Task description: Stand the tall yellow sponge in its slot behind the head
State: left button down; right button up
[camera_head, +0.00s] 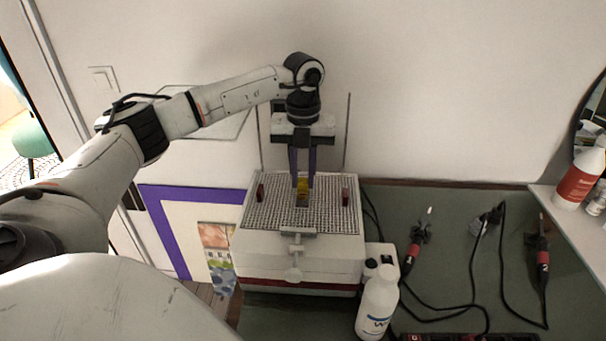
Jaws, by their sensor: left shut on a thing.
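The yellow sponge (302,187) is small in the camera_head view, between the fingertips of my left gripper (303,182). The gripper points down and is shut on the sponge. The sponge looks upright, just above or at the grid-patterned top of a white box-like machine (262,212). A small dark brownish patch (302,201) shows directly below the yellow; I cannot tell whether it is the slot or part of the sponge. Whether the sponge touches the top is unclear. The head is not clearly distinguishable. My right gripper is not in view.
A pale clamp-like part (296,258) is at the machine's front. A white bottle (377,306) stands right of it.

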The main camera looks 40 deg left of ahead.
pick_arm(q)
jog(key=shift+s+d+f+b, duration=0.1)
jog(key=shift+d+f+b, duration=0.15)
jog(key=shift+f, duration=0.25)
jog(key=shift+d+f+b, duration=0.1)
jog(key=shift+f+b, duration=0.15)
jog(key=shift+f, duration=0.25)
dwell(0.4)
jog(key=c, duration=1.5)
grip_release()
jog(key=shift+a+r+p, duration=0.2)
jog(key=shift+r+p, duration=0.4)
jog(key=shift+r, duration=0.05)
jog(key=shift+a+r+p, duration=0.15)
jog(key=shift+r+p, duration=0.45)
jog(key=shift+d+r, duration=0.1)
jog(key=shift+r, duration=0.5)
jog(key=shift+r+p, duration=0.35)
jog(key=shift+r, duration=1.6)
jog(key=shift+c, duration=0.3)
grip_shut()
